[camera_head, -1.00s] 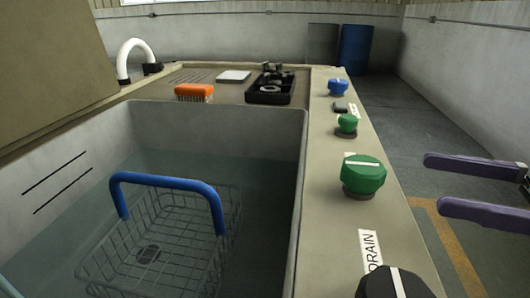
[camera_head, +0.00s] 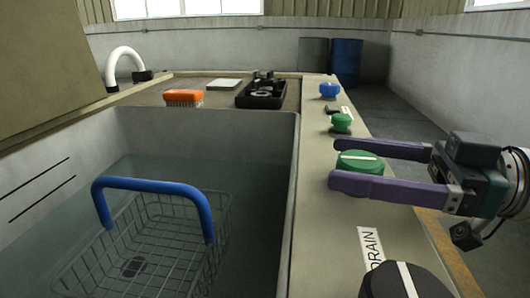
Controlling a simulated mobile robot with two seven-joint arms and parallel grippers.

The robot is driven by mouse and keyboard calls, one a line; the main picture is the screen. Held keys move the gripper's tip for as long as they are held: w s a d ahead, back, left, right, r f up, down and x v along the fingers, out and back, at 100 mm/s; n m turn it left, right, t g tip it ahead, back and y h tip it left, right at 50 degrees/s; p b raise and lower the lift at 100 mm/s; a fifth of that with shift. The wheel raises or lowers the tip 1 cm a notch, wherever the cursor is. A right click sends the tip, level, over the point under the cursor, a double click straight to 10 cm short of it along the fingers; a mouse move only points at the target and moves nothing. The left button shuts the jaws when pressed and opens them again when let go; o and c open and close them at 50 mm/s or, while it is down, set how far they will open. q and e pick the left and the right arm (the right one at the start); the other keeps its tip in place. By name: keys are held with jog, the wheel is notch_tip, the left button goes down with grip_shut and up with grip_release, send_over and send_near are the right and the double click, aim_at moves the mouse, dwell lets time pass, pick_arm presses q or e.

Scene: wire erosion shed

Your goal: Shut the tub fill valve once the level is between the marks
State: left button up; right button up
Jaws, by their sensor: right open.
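The tub (camera_head: 297,150) holds clear water (camera_head: 246,215). Two black level marks (camera_head: 42,188) are on its left wall, and the faint waterline appears below both. My right gripper (camera_head: 333,162) is open and reaches in from the right, its purple fingers on either side of the larger green knob (camera_head: 360,161), partly hiding it. Whether they touch it is unclear. A small green knob (camera_head: 341,122) and a blue knob (camera_head: 330,90) stand farther back. A black knob (camera_head: 405,281) is beside the DRAIN label (camera_head: 371,248). No fill label is readable. My left gripper is not in view.
A wire basket (camera_head: 140,245) with a blue handle sits in the tub. An orange brush (camera_head: 183,98), a black tray (camera_head: 262,95) and a white curved pipe (camera_head: 124,54) are behind the tub. Blue barrel (camera_head: 345,62) at the back; open floor at right.

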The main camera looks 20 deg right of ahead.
jog(key=c, duration=1.4)
jog(key=shift+o, duration=0.2)
jog(key=shift+r+p, duration=0.1)
jog(key=shift+p, duration=0.35)
jog(key=m+t+h+p, duration=0.2)
jog(key=m+h+p, duration=0.1)
jog(key=p, duration=0.2)
jog(key=m+t+h+p, duration=0.2)
jog(key=t+h+p, duration=0.1)
jog(key=h+p, duration=0.1)
jog(key=shift+r+m+p, duration=0.2)
jog(key=shift+m+p, duration=0.2)
jog(key=shift+p, duration=0.4)
jog(key=m+t+h+p, duration=0.1)
jog(key=m+h, duration=0.1)
jog(key=h, duration=0.1)
jog(key=shift+f+p, duration=0.15)
jog(key=shift+p, duration=0.2)
jog(key=shift+f+m+h+p, duration=0.1)
jog(key=shift+m+h+p, duration=0.35)
jog(key=shift+h, duration=0.55)
jog(key=shift+m+h, duration=0.25)
jog(key=shift+h, duration=0.05)
jog(key=o, duration=1.4)
jog(key=shift+c, duration=0.2)
